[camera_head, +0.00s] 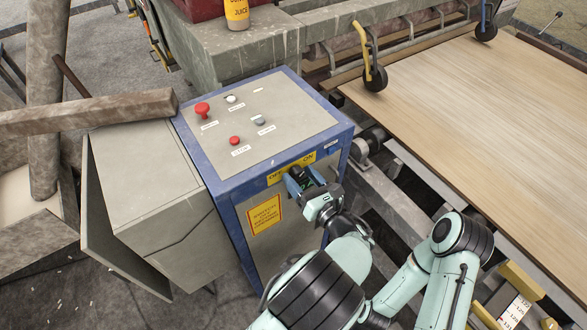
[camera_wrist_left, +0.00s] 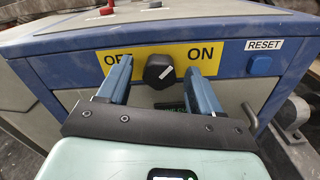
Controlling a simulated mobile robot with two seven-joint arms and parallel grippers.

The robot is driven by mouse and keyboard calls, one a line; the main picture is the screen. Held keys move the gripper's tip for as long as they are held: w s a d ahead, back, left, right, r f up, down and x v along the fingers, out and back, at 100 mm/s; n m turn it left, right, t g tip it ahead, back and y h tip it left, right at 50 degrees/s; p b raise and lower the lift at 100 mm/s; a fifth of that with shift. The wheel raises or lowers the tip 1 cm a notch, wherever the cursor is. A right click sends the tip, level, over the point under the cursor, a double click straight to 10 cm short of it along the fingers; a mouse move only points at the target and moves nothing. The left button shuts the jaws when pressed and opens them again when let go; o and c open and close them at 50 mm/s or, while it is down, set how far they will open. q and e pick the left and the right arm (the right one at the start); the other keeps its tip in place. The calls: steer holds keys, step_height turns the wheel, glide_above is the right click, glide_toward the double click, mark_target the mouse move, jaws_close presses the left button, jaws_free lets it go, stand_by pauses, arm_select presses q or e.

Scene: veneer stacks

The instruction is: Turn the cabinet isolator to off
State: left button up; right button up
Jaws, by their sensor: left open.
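The blue and grey cabinet (camera_head: 240,175) stands in the middle of the head view. Its isolator is a black rotary knob (camera_wrist_left: 157,71) on a yellow plate between the words OFF and ON. The knob's white mark points up and right, toward ON. My left gripper (camera_head: 300,178) is at the cabinet's front edge. In the left wrist view its two blue fingers (camera_wrist_left: 156,77) are open, one on each side of the knob, with visible gaps. The left finger partly covers the word OFF. My right gripper is not in view.
The cabinet's top has a red mushroom button (camera_head: 202,109) and smaller buttons. A blue RESET button (camera_wrist_left: 261,65) is right of the plate. A grey box (camera_head: 155,185) with a timber (camera_head: 90,112) on it stands left. A veneer sheet (camera_head: 480,85) lies right.

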arm_select(q)
steer(key=shift+w+a, duration=0.15)
steer(key=shift+w, duration=0.1)
steer(key=shift+s, duration=0.1)
steer(key=shift+s+r, duration=0.1)
steer(key=c, duration=1.1)
steer(key=shift+o, duration=0.2)
